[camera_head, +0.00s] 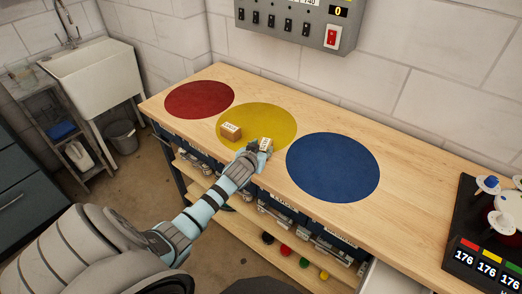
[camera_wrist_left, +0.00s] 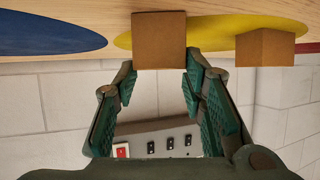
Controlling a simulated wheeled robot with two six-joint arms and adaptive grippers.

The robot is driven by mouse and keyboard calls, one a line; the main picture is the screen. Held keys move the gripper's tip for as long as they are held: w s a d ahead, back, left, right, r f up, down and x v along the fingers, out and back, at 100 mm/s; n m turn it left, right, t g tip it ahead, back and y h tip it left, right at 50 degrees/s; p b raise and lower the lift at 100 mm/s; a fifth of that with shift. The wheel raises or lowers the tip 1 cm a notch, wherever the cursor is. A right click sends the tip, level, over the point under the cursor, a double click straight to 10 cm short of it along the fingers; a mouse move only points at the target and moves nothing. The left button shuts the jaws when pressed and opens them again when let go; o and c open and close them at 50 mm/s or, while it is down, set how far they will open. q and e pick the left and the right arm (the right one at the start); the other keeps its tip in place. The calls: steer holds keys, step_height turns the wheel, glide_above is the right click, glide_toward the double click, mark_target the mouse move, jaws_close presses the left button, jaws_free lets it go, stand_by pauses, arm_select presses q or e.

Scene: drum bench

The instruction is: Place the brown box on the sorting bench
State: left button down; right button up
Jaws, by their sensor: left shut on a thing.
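A small brown box (camera_head: 265,144) with a pale label on top is at the tip of my left gripper (camera_head: 257,148), by the front right edge of the yellow circle. In the left wrist view, the box (camera_wrist_left: 159,38) sits between the fingertips of my left gripper (camera_wrist_left: 160,76), which is shut on it. I cannot tell whether its underside touches the bench. A second brown box (camera_head: 231,131) stands on the yellow circle (camera_head: 262,116) to the left; it also shows in the left wrist view (camera_wrist_left: 265,47). My right gripper is not in view.
The wooden sorting bench (camera_head: 420,168) also carries a red circle (camera_head: 199,99) and a blue circle (camera_head: 333,168), both empty. A switch panel (camera_head: 292,22) hangs on the wall behind. A black counter unit (camera_head: 480,256) is at the right end. A sink (camera_head: 98,70) stands at the left.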

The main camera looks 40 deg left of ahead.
arm_select(q)
steer(key=c, duration=1)
jaws_free()
steer(key=p+v, duration=0.3)
steer(key=v, duration=0.8)
steer(key=s+d+f+m+g+h, duration=0.1)
steer(key=s+f+g, duration=0.1)
steer(key=s+f, duration=0.5)
steer(key=s+f+g, duration=0.2)
steer(key=s+f, duration=0.1)
steer(key=f, duration=0.7)
steer(key=s+d+f+m+g+h, duration=0.1)
steer(key=s+f+g, duration=0.1)
steer(key=s+f, duration=0.5)
steer(key=s+d+f+m+g, duration=0.1)
steer(key=s+d+f+g, duration=0.1)
steer(key=s+d+f, duration=0.2)
steer(key=s+d+f+m+g+h+b, duration=0.1)
steer(key=s+d+f, duration=0.4)
steer(key=s+f, duration=0.6)
steer(key=shift+s+d+f+g+h, duration=0.25)
steer(key=shift+s+g, duration=0.65)
steer(key=shift+s, duration=3.1)
